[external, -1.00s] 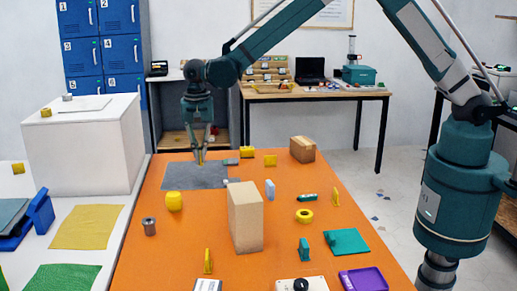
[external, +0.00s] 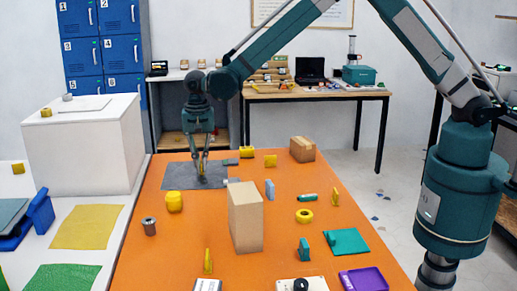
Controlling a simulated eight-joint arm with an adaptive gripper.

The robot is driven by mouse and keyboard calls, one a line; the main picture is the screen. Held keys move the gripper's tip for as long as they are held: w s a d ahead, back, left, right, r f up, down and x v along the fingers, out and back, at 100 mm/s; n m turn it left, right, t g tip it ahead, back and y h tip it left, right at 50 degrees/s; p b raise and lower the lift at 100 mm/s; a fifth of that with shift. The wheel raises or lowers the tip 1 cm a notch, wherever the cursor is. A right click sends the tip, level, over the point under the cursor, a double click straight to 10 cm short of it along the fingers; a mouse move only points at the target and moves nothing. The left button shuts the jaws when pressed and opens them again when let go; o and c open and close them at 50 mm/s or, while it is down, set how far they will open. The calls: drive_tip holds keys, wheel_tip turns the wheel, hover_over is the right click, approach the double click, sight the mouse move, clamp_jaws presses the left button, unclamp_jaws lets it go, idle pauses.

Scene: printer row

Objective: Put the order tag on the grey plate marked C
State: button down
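My gripper (external: 202,176) points down over a dark grey flat sheet (external: 180,181) at the far left of the orange table. Its fingers come near each other at the tips, low over the sheet; whether they touch it or hold something thin is too small to tell. The sheet may be the grey plate, but no letter C is readable. I cannot single out the order tag. A small dark green piece (external: 231,162) and a small pale piece (external: 232,181) lie at the sheet's right side.
A tall cardboard box (external: 245,217) stands mid-table. A yellow cylinder (external: 174,201), a blue block (external: 270,190) and a yellow ring (external: 304,216) stand around it. A smaller carton (external: 302,149) is at the back right. A white block (external: 82,150) stands left of the table.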

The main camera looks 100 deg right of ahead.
drive_tip(key=shift+f, duration=0.1)
drive_tip(key=c, duration=3.1)
unclamp_jaws()
drive_tip(key=shift+f, duration=0.1)
drive_tip(key=o, duration=0.4)
drive_tip(key=shift+o, duration=0.2)
drive_tip(key=shift+r, duration=0.2)
wheel_tip(320, 180, up, 12)
drive_tip(key=p, duration=0.1)
